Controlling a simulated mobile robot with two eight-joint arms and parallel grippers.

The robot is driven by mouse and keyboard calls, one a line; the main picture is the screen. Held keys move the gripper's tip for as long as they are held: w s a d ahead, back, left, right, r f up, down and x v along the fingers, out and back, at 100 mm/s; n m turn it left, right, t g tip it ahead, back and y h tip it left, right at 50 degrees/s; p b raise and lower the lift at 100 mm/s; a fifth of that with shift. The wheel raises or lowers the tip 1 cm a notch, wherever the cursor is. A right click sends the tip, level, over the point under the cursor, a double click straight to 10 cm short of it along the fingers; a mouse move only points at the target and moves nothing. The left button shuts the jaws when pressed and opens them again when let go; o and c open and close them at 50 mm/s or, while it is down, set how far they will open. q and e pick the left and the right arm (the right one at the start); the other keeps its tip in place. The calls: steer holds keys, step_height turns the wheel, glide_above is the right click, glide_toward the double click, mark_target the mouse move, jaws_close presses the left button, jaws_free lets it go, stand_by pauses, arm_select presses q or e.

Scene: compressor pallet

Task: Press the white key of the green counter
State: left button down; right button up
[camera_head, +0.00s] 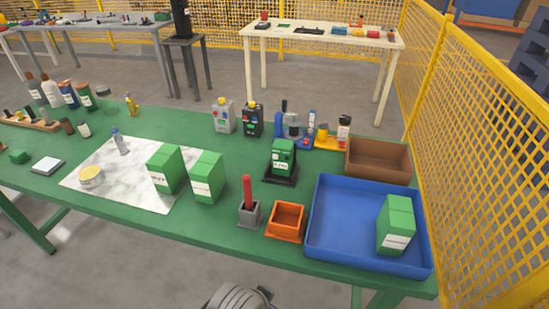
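The green counter (283,155) stands upright on a black base (281,177) near the middle of the green table, behind the grey cup with a red stick. A dark display and small pale marks show on its front. The white key is too small to make out for certain. Neither of my grippers can be seen, and nothing touches the counter.
Green boxes (207,177) stand left of the counter, by a marbled sheet (115,178). In front are a grey cup (249,214) and an orange bin (286,221). A blue tray (334,238) and brown box (378,161) lie right.

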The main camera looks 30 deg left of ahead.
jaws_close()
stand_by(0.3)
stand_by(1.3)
